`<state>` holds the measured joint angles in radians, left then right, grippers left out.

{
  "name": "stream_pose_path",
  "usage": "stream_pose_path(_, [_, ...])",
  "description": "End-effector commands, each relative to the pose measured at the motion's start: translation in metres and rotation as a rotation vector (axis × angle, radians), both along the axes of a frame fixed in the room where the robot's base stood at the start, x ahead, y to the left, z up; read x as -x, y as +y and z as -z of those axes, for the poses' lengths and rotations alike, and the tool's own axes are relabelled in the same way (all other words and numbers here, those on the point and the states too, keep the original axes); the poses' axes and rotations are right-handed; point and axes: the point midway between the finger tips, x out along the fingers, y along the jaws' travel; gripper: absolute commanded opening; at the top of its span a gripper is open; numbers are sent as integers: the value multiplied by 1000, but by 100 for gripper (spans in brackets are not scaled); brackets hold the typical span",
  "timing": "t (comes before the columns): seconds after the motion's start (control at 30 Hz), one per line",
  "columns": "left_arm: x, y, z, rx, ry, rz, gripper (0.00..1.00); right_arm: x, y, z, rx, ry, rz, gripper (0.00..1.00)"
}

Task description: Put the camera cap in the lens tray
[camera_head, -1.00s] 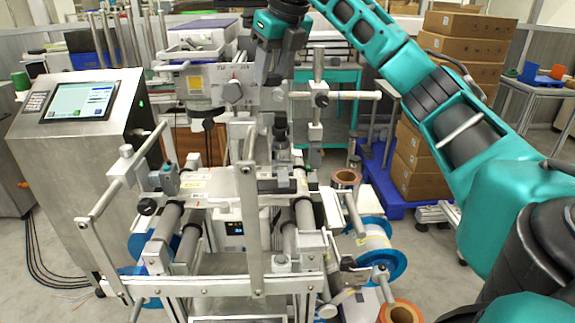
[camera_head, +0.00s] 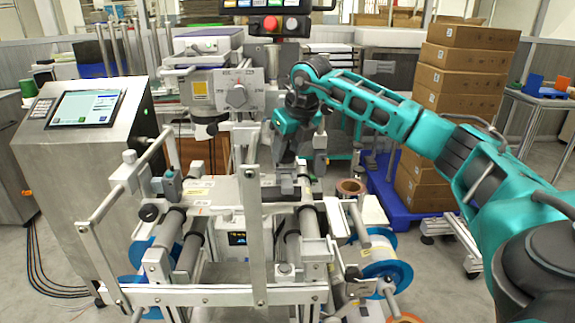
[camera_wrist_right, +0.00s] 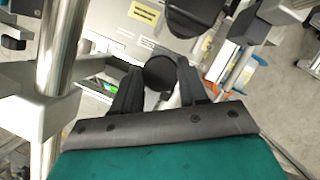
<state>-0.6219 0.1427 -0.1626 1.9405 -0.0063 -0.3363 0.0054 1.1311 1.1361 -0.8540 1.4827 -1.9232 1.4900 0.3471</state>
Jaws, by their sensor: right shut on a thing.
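My right gripper (camera_head: 286,172) reaches down over the middle of the machine, beside its upright posts. In the right wrist view its two dark fingers (camera_wrist_right: 158,88) are shut on a round black disc, the camera cap (camera_wrist_right: 160,72). The cap sits between the fingertips; its underside is hidden. In the head view the cap is too small to make out at the gripper. I cannot pick out the lens tray for certain in either view. My left gripper is not in view.
A metal machine with rollers (camera_head: 188,240), bars and a front rail (camera_head: 215,293) fills the middle. A dark rounded part (camera_wrist_right: 195,14) stands just beyond the cap. A screen console (camera_head: 85,108) is at left, blue reels (camera_head: 385,262) and cartons (camera_head: 462,70) at right.

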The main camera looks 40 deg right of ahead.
Motion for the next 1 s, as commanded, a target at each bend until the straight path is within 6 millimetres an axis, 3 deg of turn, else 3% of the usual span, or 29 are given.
stream_pose_path(0.23, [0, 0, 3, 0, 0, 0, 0, 1, 0, 36, 0, 3, -1, 14])
stream_pose_path(0.67, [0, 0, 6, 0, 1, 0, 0, 1, 0, 43, 1, 3, -1, 14])
stream_pose_path(0.7, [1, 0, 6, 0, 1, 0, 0, 1, 0, 43, 1, 3, -1, 44])
stream_pose_path(0.8, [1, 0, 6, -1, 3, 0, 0, 1, 0, 43, 1, 3, -1, 53])
stream_pose_path(1.0, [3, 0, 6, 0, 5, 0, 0, 1, 0, 43, 1, 5, -1, 53])
